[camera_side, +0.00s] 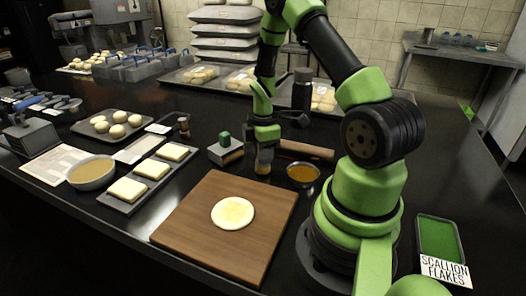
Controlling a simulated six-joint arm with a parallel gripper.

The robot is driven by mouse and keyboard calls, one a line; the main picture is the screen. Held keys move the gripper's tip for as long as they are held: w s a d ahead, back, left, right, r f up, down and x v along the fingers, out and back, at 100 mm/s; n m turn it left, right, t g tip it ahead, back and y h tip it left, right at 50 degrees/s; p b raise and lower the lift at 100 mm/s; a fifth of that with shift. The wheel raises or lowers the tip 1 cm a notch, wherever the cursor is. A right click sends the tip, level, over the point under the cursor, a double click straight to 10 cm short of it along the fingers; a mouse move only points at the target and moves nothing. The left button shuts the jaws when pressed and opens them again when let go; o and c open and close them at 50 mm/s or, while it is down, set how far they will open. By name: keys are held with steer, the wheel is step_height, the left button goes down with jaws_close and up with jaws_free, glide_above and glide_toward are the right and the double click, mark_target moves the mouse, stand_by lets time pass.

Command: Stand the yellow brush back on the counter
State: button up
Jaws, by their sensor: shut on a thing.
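My gripper (265,140) points down just beyond the far edge of the wooden board, shut on the yellow brush (263,165). The brush hangs upright below the fingers, with its tan-yellow lower end down. The fingers hide its upper part. Its bottom is at or very near the black counter (330,205); I cannot tell whether it touches. A bowl of amber liquid (302,173) stands just right of the brush.
The wooden board (190,215) bears a round flat dough (233,213). A block with a green knob (225,148) sits left of the brush. A brown rolling pin (305,150) lies behind the bowl, near a dark bottle (302,90). A tray of pale squares (150,172) lies left.

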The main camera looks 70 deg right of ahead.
steer(key=shift+f, duration=0.5)
stand_by(0.3)
steer(key=o, duration=1)
steer(key=shift+c, duration=0.2)
step_height(320, 180, up, 9)
steer(key=shift+r, duration=0.1)
steer(key=shift+a+r, duration=0.15)
steer(key=shift+r, duration=0.5)
steer(key=s+a+r+m+t, duration=0.3)
steer(key=a+r+m+t, duration=0.35)
steer(key=a+r, duration=0.95)
steer(key=s+a+r+m+y, duration=0.1)
steer(key=s+a+m+y, duration=0.1)
steer(key=s+a+m, duration=0.3)
steer(key=shift+s+r+m+t, duration=0.25)
steer(key=shift+s+m+t, duration=0.15)
steer(key=shift+s, duration=0.25)
